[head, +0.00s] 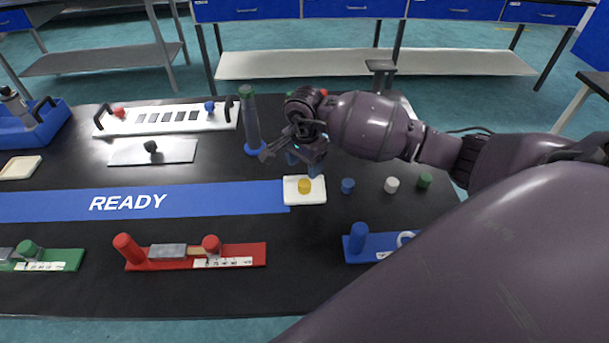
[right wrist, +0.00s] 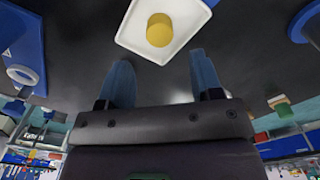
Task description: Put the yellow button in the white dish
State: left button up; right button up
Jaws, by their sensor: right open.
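The yellow button (head: 304,186) rests in the white dish (head: 290,197), a shallow square dish on the black table near the right end of the blue READY strip. In the right wrist view, the yellow button (right wrist: 159,30) stands inside the raised rim of the white dish (right wrist: 184,42). My right gripper (head: 305,166) is just behind and above the dish in the head view. In the right wrist view its two blue fingers (right wrist: 162,78) are spread, with nothing between them, and clear of the button. My left gripper is not in view.
Blue (head: 347,186), white (head: 391,185) and green (head: 425,180) buttons stand in a row right of the dish. A dark post on a blue base (head: 252,125) stands behind left. A red fixture (head: 190,256) and a blue fixture (head: 370,243) lie in front.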

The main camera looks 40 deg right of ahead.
aim_at(304, 183)
jog(key=shift+r, duration=2.75)
